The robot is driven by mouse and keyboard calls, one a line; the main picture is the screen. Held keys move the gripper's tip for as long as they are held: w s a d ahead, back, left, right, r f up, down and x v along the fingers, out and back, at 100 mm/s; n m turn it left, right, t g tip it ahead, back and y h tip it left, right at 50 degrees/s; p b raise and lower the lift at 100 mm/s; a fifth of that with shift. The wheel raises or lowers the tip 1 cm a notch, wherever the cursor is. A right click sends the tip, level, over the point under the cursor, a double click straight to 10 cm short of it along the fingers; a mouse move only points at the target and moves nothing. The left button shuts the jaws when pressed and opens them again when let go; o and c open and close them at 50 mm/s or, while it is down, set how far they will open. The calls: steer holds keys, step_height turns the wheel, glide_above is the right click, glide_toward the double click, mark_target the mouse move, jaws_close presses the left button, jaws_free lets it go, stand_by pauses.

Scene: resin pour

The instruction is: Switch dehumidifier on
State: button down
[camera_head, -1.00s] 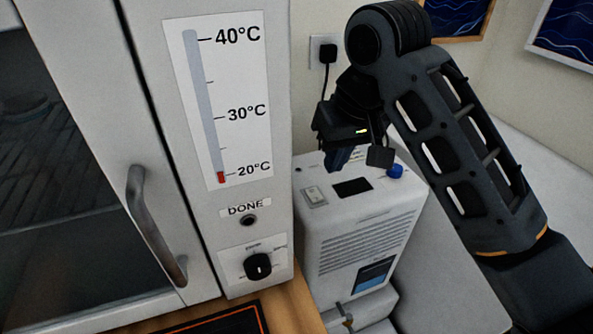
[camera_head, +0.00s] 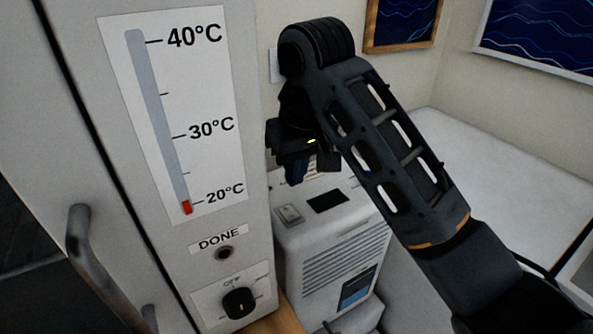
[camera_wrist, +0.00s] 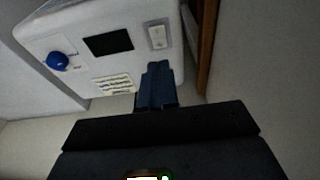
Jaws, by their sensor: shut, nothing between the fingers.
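The white dehumidifier (camera_head: 335,240) stands beside the heated cabinet. Its rocker switch (camera_head: 289,214) sits on the top panel, left of a dark display (camera_head: 327,201). In the wrist view the switch (camera_wrist: 158,35) is near the right end of the top, beside the display (camera_wrist: 109,43), with a blue knob (camera_wrist: 59,61) at the left. My gripper (camera_head: 295,178) is above the back of the dehumidifier's top, pointing down. In the wrist view its blue fingers (camera_wrist: 156,85) are together and empty, apart from the switch in the picture. Whether the switch is on cannot be told.
The cabinet (camera_head: 222,170), with a thermometer scale, a DONE lamp (camera_head: 224,253) and a black dial (camera_head: 239,303), stands close on the left. Its door handle (camera_head: 85,250) juts out. A white surface (camera_head: 490,165) lies to the right. Framed pictures hang behind.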

mark_target(292, 216)
steer(key=x, duration=0.5)
steer(key=s+p+x, duration=0.1)
steer(key=x, duration=0.2)
steer(key=shift+d+f, duration=0.25)
steer(key=shift+d, duration=0.1)
steer(key=shift+f, duration=0.4)
steer(key=shift+s+f, duration=0.1)
steer(key=shift+f, duration=0.05)
steer(key=shift+s+f, duration=0.1)
steer(key=shift+f, duration=0.1)
steer(key=shift+r, duration=0.1)
steer(key=shift+w+a+r+p, duration=0.15)
steer(key=shift+w+r+p, duration=0.15)
steer(key=shift+w+p, duration=0.05)
steer(key=shift+w+a+r, duration=0.1)
steer(key=shift+w+a, duration=0.1)
steer(key=shift+w, duration=0.1)
steer(key=shift+r+p, duration=0.1)
steer(key=shift+p, duration=0.2)
